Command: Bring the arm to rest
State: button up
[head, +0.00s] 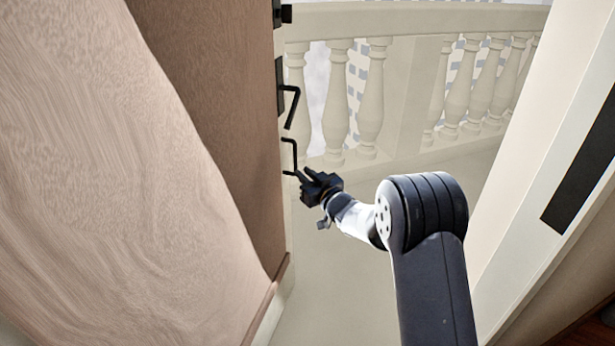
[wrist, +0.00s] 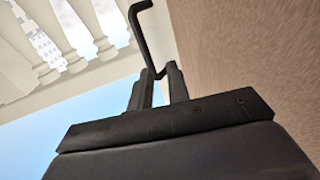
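My gripper (head: 306,178) is at the end of my arm in the head view, beside the edge of the brown door (head: 215,90). Its fingertips are close to the lower end of a black bent handle (head: 294,150). In the wrist view, my two fingers (wrist: 160,82) stand apart with a gap between them. The handle's (wrist: 146,40) bent end shows at the fingertips there; I cannot tell whether it touches them. My arm is stretched out through the doorway, bent at the dark joint.
A second black handle (head: 291,105) sits above on the door. A pale wood panel (head: 90,170) fills the left. A white frame (head: 555,150) with a black strip (head: 582,160) stands on the right. A balustrade (head: 400,90) runs behind; the pale floor (head: 340,290) between is clear.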

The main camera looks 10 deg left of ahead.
jog(key=shift+s+d, duration=0.25)
jog(key=shift+s, duration=0.05)
jog(key=shift+d, duration=0.1)
jog(key=shift+x, duration=2.35)
jog(key=shift+d, duration=0.1)
jog(key=shift+d, duration=0.1)
